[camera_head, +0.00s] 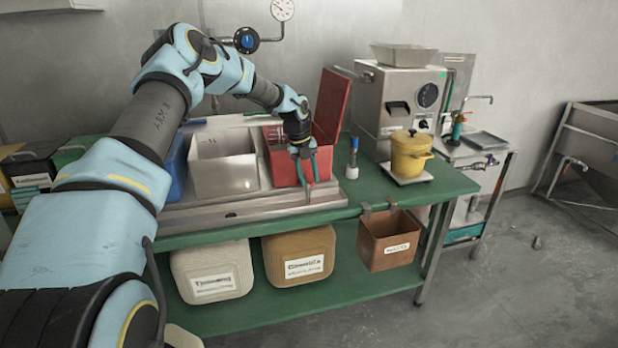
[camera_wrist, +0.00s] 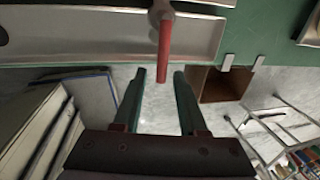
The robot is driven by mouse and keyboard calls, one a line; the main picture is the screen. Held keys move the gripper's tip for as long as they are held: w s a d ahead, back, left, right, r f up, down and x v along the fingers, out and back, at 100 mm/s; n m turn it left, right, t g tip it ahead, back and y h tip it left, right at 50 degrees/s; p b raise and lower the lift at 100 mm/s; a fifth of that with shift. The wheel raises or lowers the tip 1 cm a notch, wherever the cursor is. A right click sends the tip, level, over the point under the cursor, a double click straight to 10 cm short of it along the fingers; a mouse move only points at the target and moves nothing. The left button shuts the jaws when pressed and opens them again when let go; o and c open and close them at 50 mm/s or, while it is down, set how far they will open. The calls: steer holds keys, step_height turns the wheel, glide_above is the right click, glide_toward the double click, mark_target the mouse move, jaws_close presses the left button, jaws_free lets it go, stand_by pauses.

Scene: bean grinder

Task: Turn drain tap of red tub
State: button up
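The red tub (camera_head: 283,166) sits in the metal sink unit on the green bench, with its red lid (camera_head: 331,104) raised. In the wrist view, a red lever (camera_wrist: 165,42), apparently the drain tap's handle, hangs from a grey fitting (camera_wrist: 160,9) at the front of the unit. My gripper (camera_head: 305,168) is in front of the red tub in the head view and hides part of it. In the wrist view my gripper (camera_wrist: 160,74) is open, with the lever's lower end between or just ahead of its fingertips. I cannot tell contact.
A metal tub (camera_head: 222,165) and a blue tub (camera_head: 177,168) stand left of the red one. A brown bin (camera_head: 388,240) hangs from the bench edge at right. A yellow pot (camera_head: 410,153) and a bottle (camera_head: 352,160) stand right. Labelled canisters (camera_head: 298,256) sit on the shelf below.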

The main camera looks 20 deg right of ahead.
steer(key=shift+o, duration=0.2)
steer(key=shift+r, duration=0.1)
step_height(320, 180, up, 10)
steer(key=a+b, duration=0.2)
steer(key=b, duration=0.1)
steer(key=shift+r+b, duration=0.2)
steer(key=shift+b, duration=0.1)
steer(key=shift+w, duration=0.1)
